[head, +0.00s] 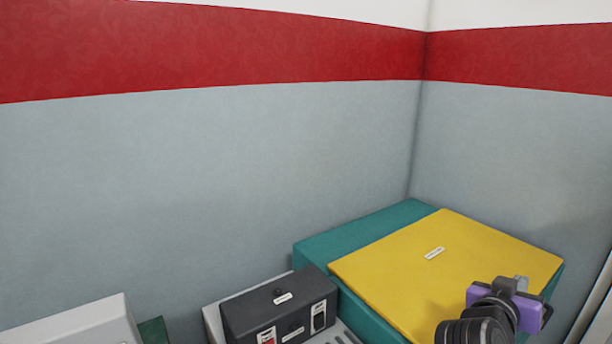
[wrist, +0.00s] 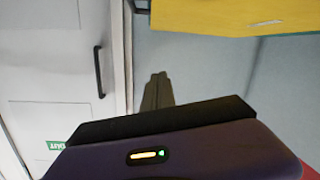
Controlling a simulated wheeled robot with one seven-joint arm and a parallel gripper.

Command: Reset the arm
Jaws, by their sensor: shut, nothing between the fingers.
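My gripper (wrist: 157,80) shows in the wrist view as dark fingers pressed together, with nothing between them. They point up the picture, past the dark and purple gripper body. In the head view my arm's end, with black links and a purple part, is at the lower right, in front of the yellow lid. The fingers are hard to make out there. No object touches the gripper in the wrist view.
A teal box with a yellow lid (head: 440,275) stands in the wall corner. A dark grey box (head: 278,308) with switches sits left of it. A pale box (head: 75,322) is at the lower left. A white door (wrist: 55,75) with a dark handle shows in the wrist view.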

